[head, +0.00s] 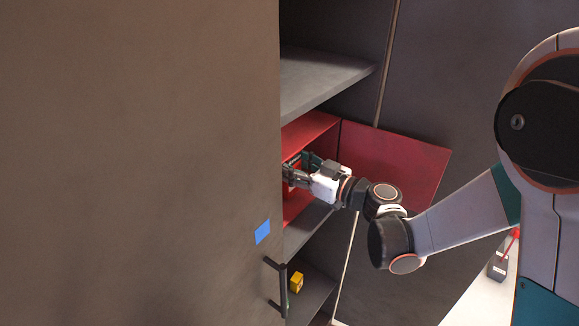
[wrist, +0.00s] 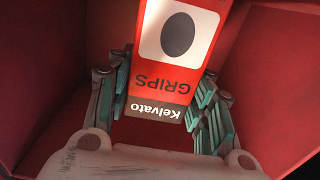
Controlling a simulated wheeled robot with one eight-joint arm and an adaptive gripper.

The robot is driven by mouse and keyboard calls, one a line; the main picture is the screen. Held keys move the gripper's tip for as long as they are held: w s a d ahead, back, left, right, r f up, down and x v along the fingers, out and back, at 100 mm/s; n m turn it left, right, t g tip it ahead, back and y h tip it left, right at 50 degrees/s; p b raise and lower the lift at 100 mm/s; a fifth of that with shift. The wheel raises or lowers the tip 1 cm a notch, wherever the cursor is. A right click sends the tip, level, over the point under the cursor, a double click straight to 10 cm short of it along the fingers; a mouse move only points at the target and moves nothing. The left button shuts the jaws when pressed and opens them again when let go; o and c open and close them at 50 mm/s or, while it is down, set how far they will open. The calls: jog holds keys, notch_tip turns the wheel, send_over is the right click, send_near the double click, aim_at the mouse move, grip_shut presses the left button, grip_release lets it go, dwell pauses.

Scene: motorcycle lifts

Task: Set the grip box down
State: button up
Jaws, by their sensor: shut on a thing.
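The grip box (wrist: 173,70) is a red and white carton with a black oval and the words "Kelvato GRIPS", upside down in the wrist view. My gripper (wrist: 163,95) is shut on it, with teal fingers on both sides of the carton. Around it are the red walls of a compartment (wrist: 270,90). In the head view my gripper (head: 296,172) reaches into the red compartment (head: 318,128) on a cabinet shelf. The box is mostly hidden there by the gripper and the cabinet door. I cannot tell whether the box touches the compartment floor.
A large brown cabinet door (head: 140,160) with a black handle (head: 283,287) fills the left. A red panel (head: 410,165) stands open at the right of the compartment. A grey shelf (head: 325,82) is above. A yellow box (head: 296,282) sits on the lower shelf.

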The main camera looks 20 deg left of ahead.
jog(key=shift+r, duration=0.1)
jog(key=shift+f, duration=0.2)
jog(key=o, duration=1.2)
jog(key=shift+c, duration=0.2)
jog(key=shift+r, duration=0.15)
jog(key=shift+d+r, duration=0.1)
jog(key=shift+d, duration=0.05)
jog(key=p+v, duration=0.2)
jog(key=v, duration=0.9)
jog(key=shift+s+d, duration=0.15)
jog(key=shift+d, duration=0.2)
